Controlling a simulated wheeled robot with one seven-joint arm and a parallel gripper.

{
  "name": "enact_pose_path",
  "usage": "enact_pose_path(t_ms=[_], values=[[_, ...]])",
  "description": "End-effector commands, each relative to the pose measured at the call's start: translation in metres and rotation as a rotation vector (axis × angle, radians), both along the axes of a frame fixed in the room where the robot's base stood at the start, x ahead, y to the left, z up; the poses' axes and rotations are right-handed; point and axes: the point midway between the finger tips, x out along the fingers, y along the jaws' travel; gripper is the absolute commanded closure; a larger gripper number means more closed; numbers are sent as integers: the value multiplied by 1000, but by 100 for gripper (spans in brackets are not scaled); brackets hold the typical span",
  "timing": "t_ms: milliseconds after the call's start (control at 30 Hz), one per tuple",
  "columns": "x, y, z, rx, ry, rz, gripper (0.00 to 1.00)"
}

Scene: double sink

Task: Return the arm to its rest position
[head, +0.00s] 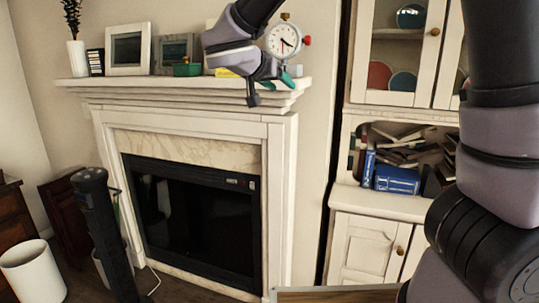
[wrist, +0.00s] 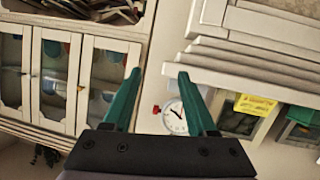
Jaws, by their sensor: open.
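My gripper (head: 272,86) shows in the head view in front of the right end of the fireplace mantel. In the wrist view my gripper (wrist: 158,75) has its two green fingers spread apart with nothing between the tips. My arm comes in from the right edge of the head view and passes out of the top of the picture before the wrist. A white round dial clock (head: 284,41) is just behind my gripper. The clock also shows beyond the fingers in the wrist view (wrist: 174,117).
The white mantel shelf (head: 180,91) holds picture frames (head: 128,49), a green box (head: 187,69) and a vase (head: 77,58). A white cabinet (head: 365,247) with books (head: 397,179) stands right. A black tower (head: 99,230) and white bin (head: 34,270) stand on the floor at left.

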Motion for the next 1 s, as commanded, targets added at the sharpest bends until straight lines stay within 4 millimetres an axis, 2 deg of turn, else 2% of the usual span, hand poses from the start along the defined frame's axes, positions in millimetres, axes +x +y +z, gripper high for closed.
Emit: enact_pose_path(t_ms=[33,267,400,500,733,1000], values=[[2,-15,-5,9,39,-22,43],[-5,-88,-33,69,284,-95,43],[-26,-140,-49,164,475,-115,43],[-47,-169,-56,250,583,-102,43],[-99,-210,-53,457,710,-7,43],[-153,-226,-32,634,650,150,43]])
